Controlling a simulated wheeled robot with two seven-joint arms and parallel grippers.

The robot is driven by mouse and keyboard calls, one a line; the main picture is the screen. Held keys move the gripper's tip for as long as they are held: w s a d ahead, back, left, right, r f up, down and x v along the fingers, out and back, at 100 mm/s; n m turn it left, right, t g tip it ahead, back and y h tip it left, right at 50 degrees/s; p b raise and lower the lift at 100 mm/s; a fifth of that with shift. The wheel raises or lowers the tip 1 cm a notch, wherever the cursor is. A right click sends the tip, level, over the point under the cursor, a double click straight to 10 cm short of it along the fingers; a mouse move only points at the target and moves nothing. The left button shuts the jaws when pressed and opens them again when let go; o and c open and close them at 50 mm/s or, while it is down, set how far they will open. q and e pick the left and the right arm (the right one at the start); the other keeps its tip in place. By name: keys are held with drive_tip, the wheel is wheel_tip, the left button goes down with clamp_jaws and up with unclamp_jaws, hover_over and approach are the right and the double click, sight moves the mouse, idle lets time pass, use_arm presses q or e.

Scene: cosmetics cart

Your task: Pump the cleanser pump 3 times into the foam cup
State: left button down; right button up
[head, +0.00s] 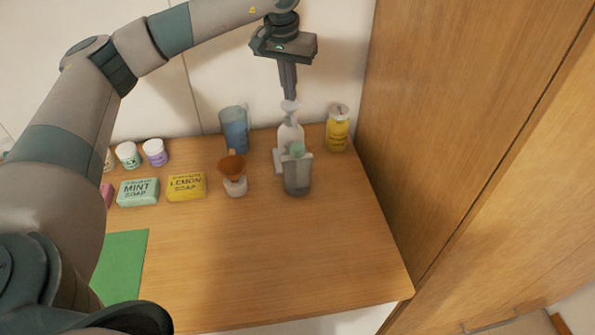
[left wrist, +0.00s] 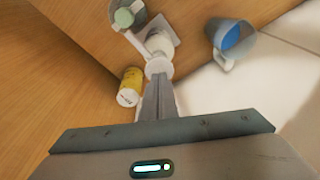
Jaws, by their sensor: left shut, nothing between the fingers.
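The cleanser pump, a pale bottle (head: 290,137) with a white pump head (head: 290,106), stands upright near the back wall. Its head also shows in the left wrist view (left wrist: 158,66). My left gripper (head: 290,94) is shut and empty, pointing down right over the pump head; I cannot tell whether the fingertips touch it. It also shows in the left wrist view (left wrist: 158,80). A grey cup (head: 297,179), apparently the foam cup, stands just in front of the bottle, with something green at its top. It also shows in the left wrist view (left wrist: 140,10). My right gripper is out of view.
A blue pitcher (head: 235,131) stands left of the pump and a yellow bottle (head: 337,130) right of it. A wooden panel (head: 450,110) rises at right. The front tabletop is clear.

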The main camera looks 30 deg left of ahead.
use_arm(q)
drive_tip(key=shift+f, duration=0.2)
idle(0.5)
drive_tip(key=shift+f+b, duration=0.8)
drive_tip(key=shift+f, duration=0.1)
drive_tip(key=shift+r, duration=0.15)
drive_tip(key=shift+r+p, duration=0.55)
drive_tip(key=shift+r, duration=0.4)
drive_tip(key=shift+r, duration=0.1)
drive_tip(key=shift+r+p, duration=1.5)
drive_tip(key=shift+r, duration=1.45)
